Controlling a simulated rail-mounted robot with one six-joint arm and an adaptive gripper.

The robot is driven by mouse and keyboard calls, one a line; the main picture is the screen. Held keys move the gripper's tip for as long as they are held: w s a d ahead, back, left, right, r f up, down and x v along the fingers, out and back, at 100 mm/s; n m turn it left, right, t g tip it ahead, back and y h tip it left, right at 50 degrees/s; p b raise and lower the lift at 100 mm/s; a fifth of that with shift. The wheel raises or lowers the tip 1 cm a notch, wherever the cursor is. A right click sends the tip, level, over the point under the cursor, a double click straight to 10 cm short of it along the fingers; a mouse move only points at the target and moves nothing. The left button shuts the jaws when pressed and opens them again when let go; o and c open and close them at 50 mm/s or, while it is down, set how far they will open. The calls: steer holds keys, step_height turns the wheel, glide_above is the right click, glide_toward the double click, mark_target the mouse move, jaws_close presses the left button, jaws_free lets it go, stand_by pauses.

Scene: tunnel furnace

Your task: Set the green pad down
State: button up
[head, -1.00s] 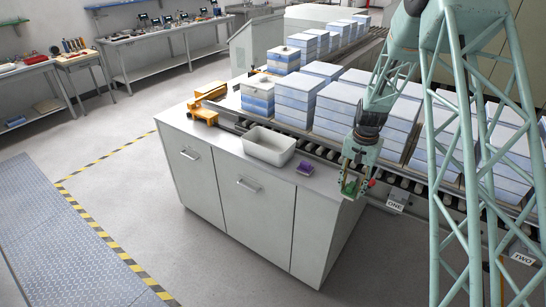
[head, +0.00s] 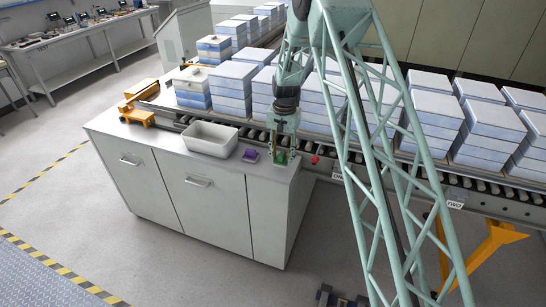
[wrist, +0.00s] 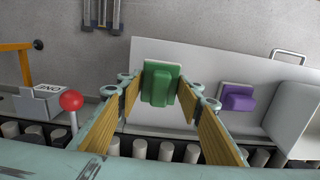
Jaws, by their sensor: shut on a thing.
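The green pad (wrist: 161,82) is between the fingertips of my gripper (wrist: 160,92) in the wrist view, and the fingers are shut on it. In the head view my gripper (head: 281,150) points down over the right end of the grey cabinet top (head: 262,174). The green pad (head: 281,158) shows small at its tips there. I cannot tell whether the pad touches the top. A purple pad (head: 250,155) lies on the cabinet top just left of the gripper; it also shows right of the green pad in the wrist view (wrist: 238,98).
A white tray (head: 209,139) stands left of the purple pad. Behind the cabinet runs a roller conveyor with stacked blue-white blocks (head: 230,85). A red knob (head: 315,160) stands just right of the gripper, also in the wrist view (wrist: 70,100). A yellow fixture (head: 138,113) is at the left end.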

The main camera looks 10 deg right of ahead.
steer(key=shift+w+a+f+p, duration=0.1)
steer(key=shift+w+a, duration=0.3)
steer(key=shift+w, duration=0.55)
steer(key=shift+w+a+f+p, duration=0.15)
steer(key=shift+w+a, duration=0.3)
steer(key=shift+w, duration=0.5)
steer(key=shift+w+a+f+p, duration=0.1)
steer(key=shift+w+a, duration=0.3)
steer(key=shift+w, duration=0.55)
steer(key=shift+f, duration=1.7)
steer(key=shift+f, duration=0.15)
steer(key=o, duration=1.1)
steer(key=shift+c, duration=0.2)
steer(key=shift+p, duration=0.3)
step_height(320, 180, up, 12)
steer(key=shift+b, duration=0.45)
